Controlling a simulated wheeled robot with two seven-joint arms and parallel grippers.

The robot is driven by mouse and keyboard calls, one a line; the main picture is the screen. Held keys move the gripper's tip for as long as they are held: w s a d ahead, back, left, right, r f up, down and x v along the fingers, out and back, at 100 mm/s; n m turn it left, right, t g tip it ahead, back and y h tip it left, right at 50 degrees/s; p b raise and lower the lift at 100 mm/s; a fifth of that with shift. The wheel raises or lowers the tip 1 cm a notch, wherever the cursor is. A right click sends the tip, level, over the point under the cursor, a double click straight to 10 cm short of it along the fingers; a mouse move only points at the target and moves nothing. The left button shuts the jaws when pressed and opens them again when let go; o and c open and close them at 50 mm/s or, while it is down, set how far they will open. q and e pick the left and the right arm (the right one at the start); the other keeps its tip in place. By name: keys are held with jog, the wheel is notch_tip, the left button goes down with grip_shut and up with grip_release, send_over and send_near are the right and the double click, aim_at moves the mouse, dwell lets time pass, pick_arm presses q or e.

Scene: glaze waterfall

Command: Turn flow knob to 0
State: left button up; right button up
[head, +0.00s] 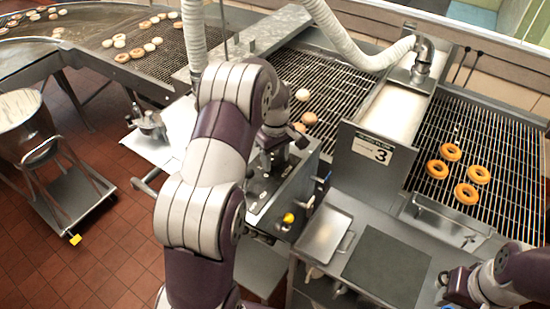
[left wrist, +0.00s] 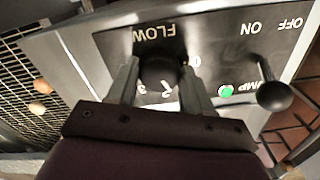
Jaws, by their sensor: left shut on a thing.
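The black flow knob (left wrist: 158,72) is on a dark panel marked FLOW in the left wrist view, with white numbers around it, some hidden. My left gripper (left wrist: 160,66) has one finger on each side of the knob and is shut on it. The knob's pointer is hidden, so its setting cannot be told. In the head view my left gripper (head: 268,160) is over the control panel beside the conveyor, and my arm hides the knob. My right gripper (head: 458,287) is at the lower right, away from the panel; its fingers are not clear.
A black pump switch (left wrist: 274,96) with OFF and ON marks and a green light (left wrist: 226,90) is near the flow knob. A glazing unit with a sign reading 3 (head: 380,153) stands right of my left arm. Doughnuts (head: 466,193) lie on the right rack. A steel tray (head: 325,235) is in front.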

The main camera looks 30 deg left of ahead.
pick_arm(q)
jog(key=n+b, duration=0.1)
jog(key=n, duration=0.5)
jog(key=shift+w+r+n, duration=0.1)
jog(key=shift+n, duration=0.2)
jog(key=n, duration=0.6)
jog(key=shift+r, duration=0.1)
jog(key=shift+n, duration=0.3)
jog(key=o, duration=1)
jog(key=shift+b, duration=0.3)
